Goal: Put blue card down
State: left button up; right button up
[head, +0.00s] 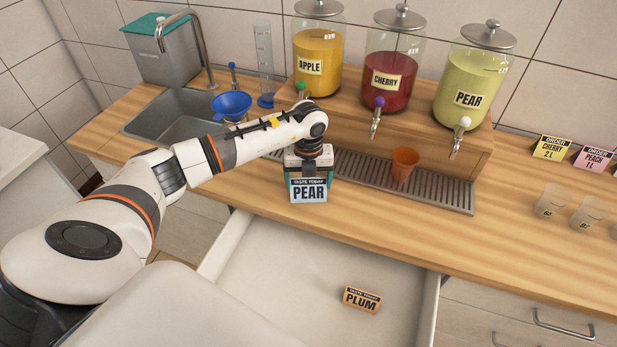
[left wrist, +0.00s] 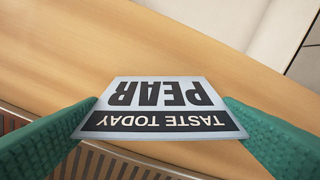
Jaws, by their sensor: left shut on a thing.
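The blue card (head: 308,190), pale blue with "TASTE TODAY PEAR" on it, stands at the front of the wooden counter, by the left end of the drip grille. My left gripper (head: 309,172) is above and behind it, pointing down, with its teal fingers closed on the card's sides. In the left wrist view the card (left wrist: 160,108) sits between the two teal fingers, over the wood. I cannot tell whether its bottom edge touches the counter. My right gripper is not in view.
An open drawer (head: 270,255) below holds an orange "PLUM" card (head: 361,299). An orange cup (head: 404,164) stands on the grille (head: 440,192). Apple (head: 318,62), cherry (head: 388,80) and pear (head: 470,88) dispensers stand behind.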

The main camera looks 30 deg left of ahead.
pick_arm(q)
jog(key=shift+f, duration=0.15)
jog(key=o, duration=0.8)
jog(key=shift+c, duration=0.2)
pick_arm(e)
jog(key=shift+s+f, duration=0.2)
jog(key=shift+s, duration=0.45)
pick_arm(q)
jog(key=shift+w+r, duration=0.1)
jog(key=shift+r, duration=0.25)
notch_tip(320, 180, up, 12)
jog(key=b, duration=0.3)
jog(key=shift+f+b, duration=0.15)
jog(key=shift+b, duration=0.25)
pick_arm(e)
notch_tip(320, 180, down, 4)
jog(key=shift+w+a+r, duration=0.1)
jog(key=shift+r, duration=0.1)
